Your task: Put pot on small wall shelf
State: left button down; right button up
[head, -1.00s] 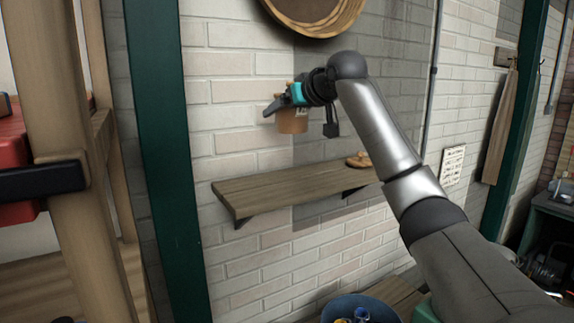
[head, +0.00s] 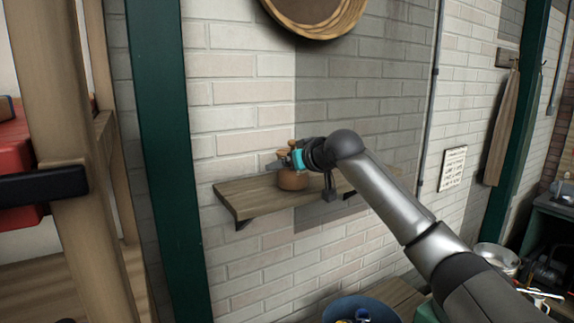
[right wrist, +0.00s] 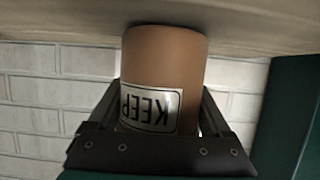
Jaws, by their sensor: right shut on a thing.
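The brown pot (head: 292,181) is upright over the left half of the small wooden wall shelf (head: 243,194). In the right wrist view the pot (right wrist: 165,62) appears upside down with a "KEEP" label, and its base meets or nearly meets the shelf surface (right wrist: 255,25). I cannot tell whether it bears weight there. My right gripper (head: 284,163) is shut on the pot, with its fingers (right wrist: 160,125) on either side of it. The right part of the shelf is hidden behind my right arm. My left gripper is not in view.
A brick wall (head: 235,100) backs the shelf. A green post (head: 168,170) stands left of it, and a round wooden frame (head: 318,12) hangs above. A blue bowl (head: 345,306) with things in it sits below. The shelf's left end is bare.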

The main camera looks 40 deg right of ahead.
dwell(0.3)
jog(key=shift+f, duration=0.2)
jog(key=o, duration=1.5)
jog(key=shift+r, duration=0.15)
jog(key=shift+s, duration=0.4)
jog(key=shift+b+v, duration=2.45)
jog(key=shift+v, duration=3.25)
jog(key=shift+w+a, duration=0.1)
